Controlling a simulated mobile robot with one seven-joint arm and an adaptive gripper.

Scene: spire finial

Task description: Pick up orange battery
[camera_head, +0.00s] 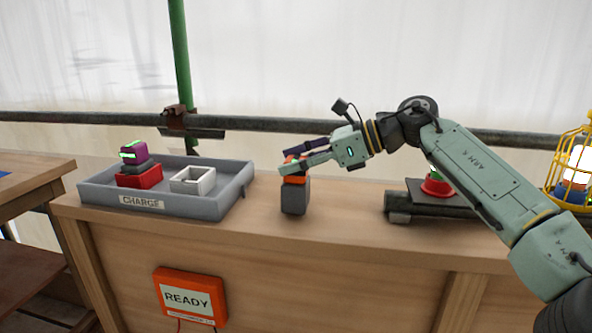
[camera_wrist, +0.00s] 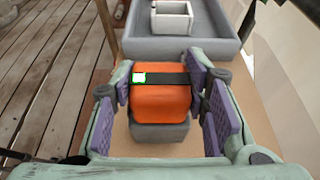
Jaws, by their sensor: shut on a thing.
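The orange battery (camera_wrist: 161,105) has an orange upper body with a black band, a small lit green mark and a grey lower part. In the head view the battery (camera_head: 295,193) stands upright on the wooden bench. My gripper (camera_head: 292,170) reaches it from the right, with its fingers around the orange top. In the wrist view my gripper (camera_wrist: 163,100) has a purple pad on each side of the battery, shut on it. The battery's base appears at the bench surface; I cannot tell any gap beneath it.
A grey tray (camera_head: 233,194) labelled CHARGE stands to the left. It holds a purple battery (camera_head: 133,152) in a red holder (camera_head: 139,177) and an empty white holder (camera_head: 193,181). A red-based item (camera_head: 436,188) and a yellow caged lamp (camera_head: 572,170) are at right. A pipe rail (camera_head: 270,127) runs behind.

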